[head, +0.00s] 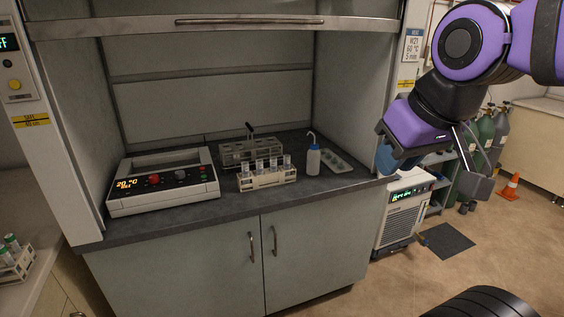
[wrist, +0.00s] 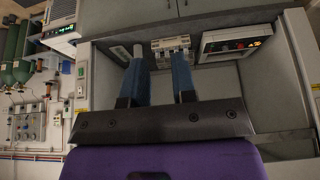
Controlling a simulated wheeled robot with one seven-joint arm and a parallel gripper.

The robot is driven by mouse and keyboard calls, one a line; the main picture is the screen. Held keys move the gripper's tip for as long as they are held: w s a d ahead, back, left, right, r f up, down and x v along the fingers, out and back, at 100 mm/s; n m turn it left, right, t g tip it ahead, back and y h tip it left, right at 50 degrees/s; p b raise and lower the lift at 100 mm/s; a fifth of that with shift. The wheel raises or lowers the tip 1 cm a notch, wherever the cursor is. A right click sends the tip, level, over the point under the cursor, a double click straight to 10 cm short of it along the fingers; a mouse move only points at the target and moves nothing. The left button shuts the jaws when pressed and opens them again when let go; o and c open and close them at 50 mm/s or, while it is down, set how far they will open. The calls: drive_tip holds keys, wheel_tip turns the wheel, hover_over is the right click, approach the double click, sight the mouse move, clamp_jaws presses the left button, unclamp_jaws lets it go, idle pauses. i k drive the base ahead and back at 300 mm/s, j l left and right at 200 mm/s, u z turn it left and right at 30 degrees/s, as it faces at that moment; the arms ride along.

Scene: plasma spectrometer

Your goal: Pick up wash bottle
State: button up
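The wash bottle (head: 313,160) is white with a blue cap and a thin bent spout. It stands upright on the dark hood worktop, right of the tube rack, in the head view. My gripper (head: 386,160) is to the right of the bottle, outside the hood opening and apart from it. In the wrist view my gripper (wrist: 158,62) has two blue fingers spread apart with nothing between them. A pale shape at the left fingertip there may be the bottle, partly hidden by the finger.
A tube rack (head: 266,176) and a grey rack (head: 248,150) stand left of the bottle, a pale tray (head: 337,163) to its right. A control box (head: 162,182) sits further left. The hood's raised sash (head: 200,24) and right side wall frame the opening.

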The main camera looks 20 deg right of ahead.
sight(313, 160)
drive_tip(key=i+l, duration=0.15)
drive_tip(key=i, duration=0.4)
drive_tip(key=i+l, duration=0.15)
drive_tip(key=i, duration=0.45)
drive_tip(key=z, duration=0.4)
drive_tip(key=i+z, duration=0.1)
drive_tip(key=z, duration=0.75)
drive_tip(key=i+z, duration=0.1)
drive_tip(key=z, duration=0.3)
